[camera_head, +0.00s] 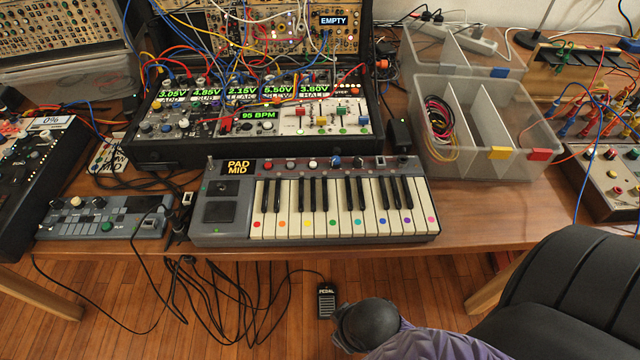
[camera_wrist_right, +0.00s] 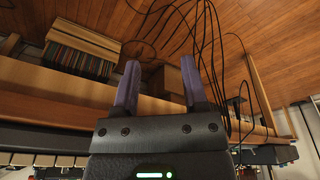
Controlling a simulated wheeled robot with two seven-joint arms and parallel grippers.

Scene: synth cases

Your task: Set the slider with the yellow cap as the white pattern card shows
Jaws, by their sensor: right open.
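The yellow-capped slider (camera_head: 321,121) is on a white panel (camera_head: 312,130) at the right of the black synth case. My left gripper is not in view.
A keyboard (camera_head: 312,208) stands in front of the case. Clear divided bins (camera_head: 540,165) stand to the right. A black chair (camera_head: 570,290) is at the lower right. Cables loop over the case and hang to the floor near a pedal (camera_head: 326,301).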

